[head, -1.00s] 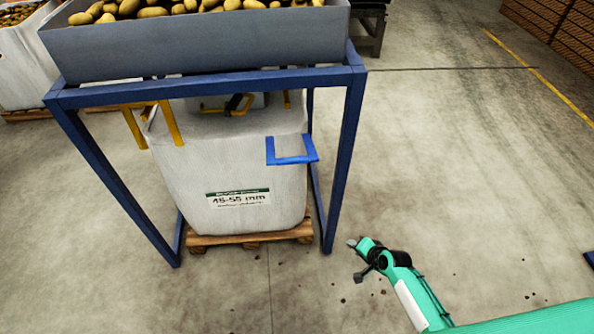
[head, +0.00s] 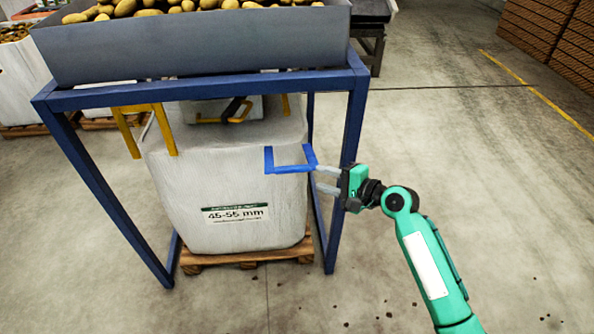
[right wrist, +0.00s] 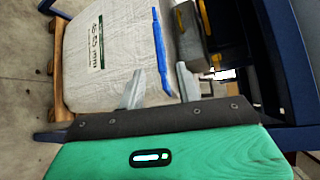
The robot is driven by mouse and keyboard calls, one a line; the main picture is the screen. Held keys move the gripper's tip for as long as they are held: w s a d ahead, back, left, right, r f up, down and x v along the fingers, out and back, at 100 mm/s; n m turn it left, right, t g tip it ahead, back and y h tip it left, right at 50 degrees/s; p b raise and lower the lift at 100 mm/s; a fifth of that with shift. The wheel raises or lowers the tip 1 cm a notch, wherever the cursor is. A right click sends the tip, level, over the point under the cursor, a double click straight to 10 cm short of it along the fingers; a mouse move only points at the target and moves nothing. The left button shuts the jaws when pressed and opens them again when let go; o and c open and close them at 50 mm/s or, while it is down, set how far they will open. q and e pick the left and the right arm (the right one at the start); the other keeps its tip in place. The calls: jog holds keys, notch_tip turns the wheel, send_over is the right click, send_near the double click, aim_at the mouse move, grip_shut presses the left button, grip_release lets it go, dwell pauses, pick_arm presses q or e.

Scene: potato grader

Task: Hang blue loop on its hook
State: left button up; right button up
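The blue loop (head: 290,169) stands out from the right front corner of the white bulk bag (head: 190,185) labelled 45-55 mm. My right gripper (head: 316,178) is just right of the loop, its two pale fingers pointing left at it. In the right wrist view the fingers are spread, and the blue loop (right wrist: 160,45) shows as a narrow band beyond and between them. I cannot tell whether they touch it. No hook for the blue loop can be clearly made out. My left gripper is out of view.
A blue frame (head: 345,180) carrying a grey potato hopper (head: 200,50) surrounds the bag; its right front post is close to my right gripper. Yellow loops (head: 165,128) are at the bag's left and back, with a black piece (head: 233,108) at the back one.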

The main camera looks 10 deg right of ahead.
aim_at(298, 171)
jog(key=x, duration=0.9)
jog(key=shift+w+a+f, duration=0.1)
jog(key=shift+w, duration=0.05)
grip_shut()
